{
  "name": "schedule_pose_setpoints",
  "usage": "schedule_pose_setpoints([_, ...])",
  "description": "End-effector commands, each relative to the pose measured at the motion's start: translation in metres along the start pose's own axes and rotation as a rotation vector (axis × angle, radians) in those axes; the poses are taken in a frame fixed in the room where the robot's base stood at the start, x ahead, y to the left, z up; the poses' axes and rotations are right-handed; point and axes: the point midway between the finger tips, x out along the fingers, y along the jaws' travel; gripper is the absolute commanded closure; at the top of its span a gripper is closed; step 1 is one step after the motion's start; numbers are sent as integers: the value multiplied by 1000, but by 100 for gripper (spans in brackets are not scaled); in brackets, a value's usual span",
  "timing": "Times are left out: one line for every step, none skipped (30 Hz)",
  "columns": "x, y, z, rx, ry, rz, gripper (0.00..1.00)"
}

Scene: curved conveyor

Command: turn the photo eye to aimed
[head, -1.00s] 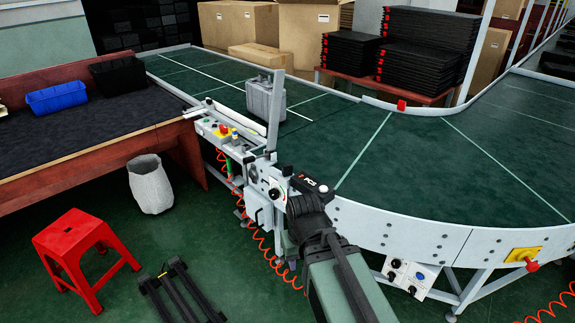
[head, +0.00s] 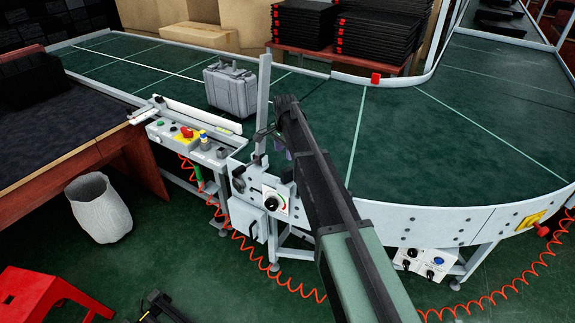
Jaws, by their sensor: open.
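A white plate with a black knob (head: 273,201) and a coloured arc is fixed to the conveyor's near side rail. A small dark device (head: 238,179) sits on a bracket just left of it. I cannot tell for certain which of these is the photo eye, nor read its setting. My gripper (head: 270,143) is above the rail, right of the grey upright post (head: 263,105), largely hidden by my own arm. It is open and appears apart from the knob and the dark device.
A grey case (head: 230,88) stands on the green conveyor (head: 420,150) behind the post. A control box (head: 187,135) with buttons is to the left. Red coiled hose (head: 480,297) hangs below the rail. A white bin (head: 99,208) and red stool (head: 40,297) stand at left.

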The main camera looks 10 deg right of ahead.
Motion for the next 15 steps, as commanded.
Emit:
schedule_pose_setpoints([0,2,1,37,0,0,45])
schedule_pose_setpoints([0,2,1,54,0,0,45])
schedule_pose_setpoints([0,2,1,69,0,0,45])
schedule_pose_setpoints([0,2,1,75,0,0,45])
schedule_pose_setpoints([0,2,1,77,0,0,45])
schedule_pose_setpoints([1,2,1,77,0,0,45])
schedule_pose_setpoints([2,2,1,76,0,0,45])
schedule_pose_setpoints([4,2,1,76,0,0,45])
schedule_pose_setpoints([8,2,1,75,0,0,45])
schedule_pose_setpoints([11,2,1,75,0,0,45])
schedule_pose_setpoints([16,3,1,75,0,0,45])
schedule_pose_setpoints([23,3,1,74,0,0,45])
schedule_pose_setpoints([29,3,1,74,0,0,45])
schedule_pose_setpoints([36,3,1,74,0,0,45])
schedule_pose_setpoints([46,3,1,74,0,0,45])
